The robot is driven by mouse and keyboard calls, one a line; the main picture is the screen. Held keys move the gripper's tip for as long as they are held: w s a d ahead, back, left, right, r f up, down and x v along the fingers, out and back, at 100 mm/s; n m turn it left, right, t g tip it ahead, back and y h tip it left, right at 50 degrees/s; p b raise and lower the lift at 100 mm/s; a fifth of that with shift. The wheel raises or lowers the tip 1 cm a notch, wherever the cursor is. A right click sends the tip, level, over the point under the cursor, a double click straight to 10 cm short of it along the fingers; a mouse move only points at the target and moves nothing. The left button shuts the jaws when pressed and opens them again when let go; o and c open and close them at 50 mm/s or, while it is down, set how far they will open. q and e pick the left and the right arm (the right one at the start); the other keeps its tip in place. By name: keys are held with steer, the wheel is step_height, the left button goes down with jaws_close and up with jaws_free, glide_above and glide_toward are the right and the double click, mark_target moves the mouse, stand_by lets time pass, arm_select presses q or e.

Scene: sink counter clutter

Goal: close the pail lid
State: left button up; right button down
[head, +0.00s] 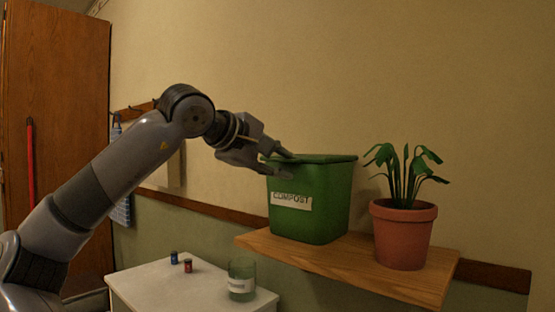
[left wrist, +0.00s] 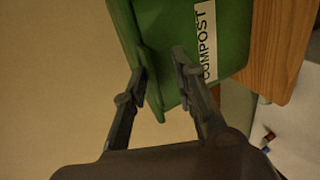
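The green compost pail (head: 325,205) stands on a wooden shelf, with a white "COMPOST" label on its front. Its green lid (head: 325,158) lies about flat across the top; I cannot tell whether it is fully seated. My left gripper (head: 283,162) is at the lid's left edge. In the left wrist view the pail (left wrist: 230,35) and the lid's edge (left wrist: 153,95) lie ahead of the left gripper (left wrist: 160,68). Its fingers are apart, one by the lid's top side and one by the pail's wall. Contact is unclear. My right gripper is not in view.
A potted plant (head: 403,235) stands right of the pail on the shelf (head: 330,262). The wall is close behind the pail.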

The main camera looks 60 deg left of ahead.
arm_select(q)
steer(key=shift+o, duration=0.6)
steer(key=shift+w+f, duration=0.1)
steer(key=shift+f, duration=0.1)
steer(key=shift+r, duration=0.1)
steer(key=v, duration=1.2)
